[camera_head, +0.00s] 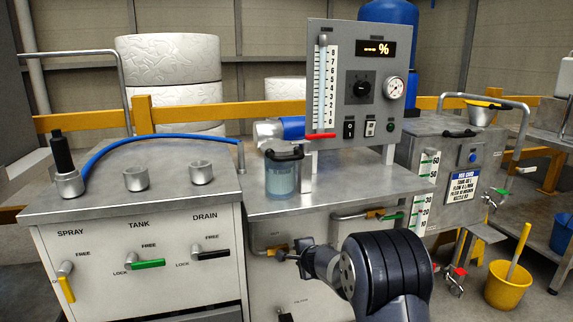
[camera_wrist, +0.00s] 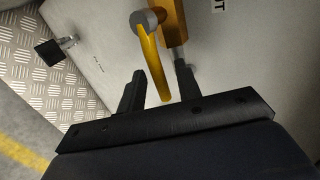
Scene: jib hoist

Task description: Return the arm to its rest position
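My gripper (camera_head: 284,255) is low in front of the cabinet's front panel in the head view, with my dark arm reaching in from the lower right. In the wrist view my gripper (camera_wrist: 160,88) has its two black fingers apart. A curved yellow lever (camera_wrist: 152,65) hangs from a round grey pivot, and its lower end lies in the gap between the fingers. It looks clear of both fingers, though its depth is hard to judge. An orange-yellow part beside the lever reaches toward the right finger. In the head view my gripper partly hides this spot.
Above stands a metal bench (camera_head: 345,190) with a clear jug (camera_head: 283,178) and a gauge panel (camera_head: 352,85). A pipe with an orange valve (camera_head: 378,214) runs along the front. A yellow bucket (camera_head: 508,285) stands right. A black knob (camera_wrist: 50,53) sticks out left in the wrist view.

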